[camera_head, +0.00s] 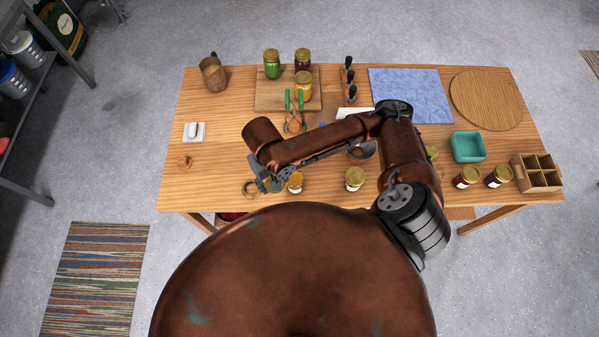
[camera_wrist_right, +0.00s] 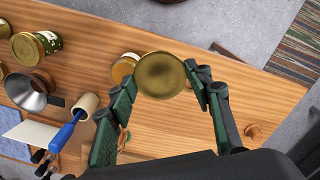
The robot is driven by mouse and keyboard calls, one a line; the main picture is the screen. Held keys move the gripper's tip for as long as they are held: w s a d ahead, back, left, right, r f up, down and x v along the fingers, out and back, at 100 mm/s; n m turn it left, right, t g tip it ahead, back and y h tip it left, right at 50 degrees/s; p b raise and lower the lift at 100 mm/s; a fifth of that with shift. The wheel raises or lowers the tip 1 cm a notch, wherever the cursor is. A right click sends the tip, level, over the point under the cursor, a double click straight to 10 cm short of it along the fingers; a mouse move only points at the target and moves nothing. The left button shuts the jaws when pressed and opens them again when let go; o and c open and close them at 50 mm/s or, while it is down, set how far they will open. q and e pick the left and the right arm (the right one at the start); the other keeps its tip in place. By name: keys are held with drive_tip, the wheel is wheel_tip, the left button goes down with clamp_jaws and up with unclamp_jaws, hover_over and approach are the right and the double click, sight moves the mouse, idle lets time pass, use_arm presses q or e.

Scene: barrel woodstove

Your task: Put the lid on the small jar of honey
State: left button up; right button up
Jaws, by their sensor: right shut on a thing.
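My right gripper (camera_head: 269,184) is low over the front part of the table. In the right wrist view its two fingers (camera_wrist_right: 166,80) are shut on a round gold lid (camera_wrist_right: 160,75), held by its edges. The small honey jar (camera_head: 295,184) stands upright just right of the gripper near the front edge. In the wrist view the jar (camera_wrist_right: 122,69) is just left of the lid, partly hidden by the lid and a finger. The lid appears beside the jar, not on it; its height above the table is hard to tell. My left gripper is out of view.
A gold-lidded jar (camera_head: 355,179) stands to the right, with a funnel (camera_wrist_right: 32,92) behind it. A gold ring-like piece (camera_head: 250,188) shows left of the gripper. A cutting board (camera_head: 265,100) with several jars is at the back. The table's left front is mostly clear.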

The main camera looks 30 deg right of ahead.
sight(283, 181)
drive_tip(key=s+a+r+p, duration=0.2)
drive_tip(key=s+a, duration=0.1)
drive_tip(key=s, duration=0.1)
drive_tip(key=w+d+f+b, duration=0.1)
drive_tip(key=d, duration=0.1)
drive_tip(key=w+d+f+b, duration=0.2)
drive_tip(key=d+f+b, duration=0.1)
drive_tip(key=shift+w+d, duration=0.1)
drive_tip(key=shift+d, duration=0.2)
drive_tip(key=w+d+f, duration=0.1)
drive_tip(key=d+f, duration=0.1)
drive_tip(key=w+d+f, duration=0.1)
drive_tip(key=d, duration=0.1)
drive_tip(key=w+d+f, duration=0.1)
drive_tip(key=d+f, duration=0.1)
drive_tip(key=shift+w+f, duration=0.15)
drive_tip(key=shift+f, duration=0.2)
drive_tip(key=f, duration=0.3)
drive_tip(key=shift+w+d, duration=0.1)
drive_tip(key=shift+d, duration=0.25)
drive_tip(key=shift+f, duration=0.4)
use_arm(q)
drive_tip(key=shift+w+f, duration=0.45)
use_arm(e)
drive_tip(key=shift+f, duration=0.1)
